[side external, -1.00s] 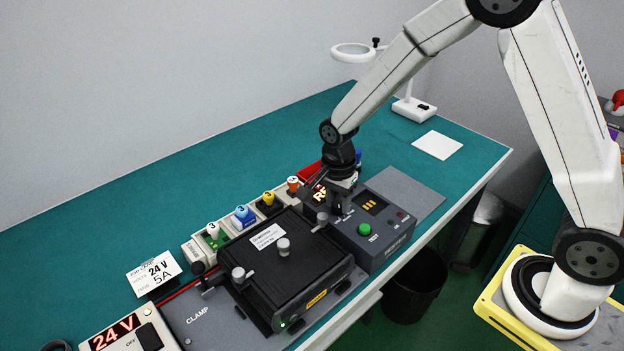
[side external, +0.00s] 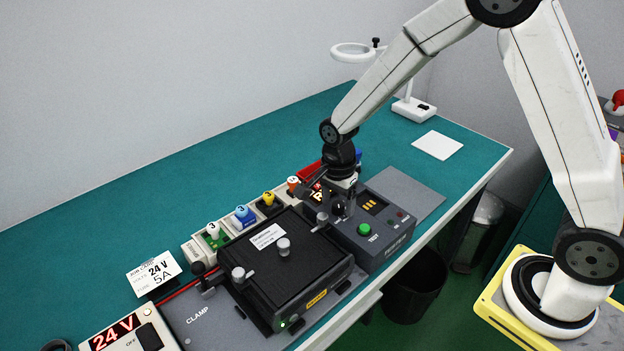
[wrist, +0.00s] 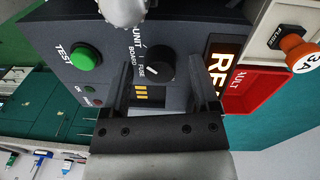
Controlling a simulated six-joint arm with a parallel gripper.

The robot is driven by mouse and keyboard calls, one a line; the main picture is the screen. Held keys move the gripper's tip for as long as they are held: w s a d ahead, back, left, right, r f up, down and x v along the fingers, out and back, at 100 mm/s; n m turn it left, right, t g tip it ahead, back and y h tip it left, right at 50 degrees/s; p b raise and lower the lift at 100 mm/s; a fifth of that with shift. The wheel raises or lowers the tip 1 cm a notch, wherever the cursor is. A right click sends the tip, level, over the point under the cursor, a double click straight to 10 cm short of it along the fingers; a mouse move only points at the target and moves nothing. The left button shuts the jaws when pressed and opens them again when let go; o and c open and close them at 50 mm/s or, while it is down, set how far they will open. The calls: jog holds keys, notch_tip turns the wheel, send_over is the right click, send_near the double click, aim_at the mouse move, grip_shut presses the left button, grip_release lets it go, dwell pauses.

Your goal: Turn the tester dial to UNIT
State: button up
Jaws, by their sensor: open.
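The tester (side external: 388,235) is a dark grey box with a green TEST button (side external: 364,230) on top. In the wrist view its black round dial (wrist: 161,63) has a white pointer mark, with the labels UNIT, BOARD and FUSE beside it. I cannot tell for certain which label the mark points at. In the wrist view my gripper (wrist: 158,68) is open, one finger on each side of the dial, with gaps showing between fingers and dial.
A black clamped unit (side external: 285,270) stands left of the tester. Coloured numbered plugs (side external: 243,213) line the back. A grey mat (side external: 405,190) lies clear to the right.

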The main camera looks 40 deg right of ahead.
aim_at(342, 204)
jog(key=shift+r, duration=0.1)
jog(key=shift+w+r, duration=0.15)
jog(key=shift+r, duration=3.65)
jog(key=shift+s+d+n, duration=0.25)
jog(key=shift+s+n, duration=0.3)
jog(key=shift+n, duration=0.25)
jog(key=s+d+n+t, duration=0.3)
jog(key=s+n, duration=0.8)
jog(key=n, duration=0.3)
jog(key=shift+s+d+f+n, duration=0.2)
jog(key=shift+s+f+n, duration=0.1)
jog(key=shift+f+n, duration=0.15)
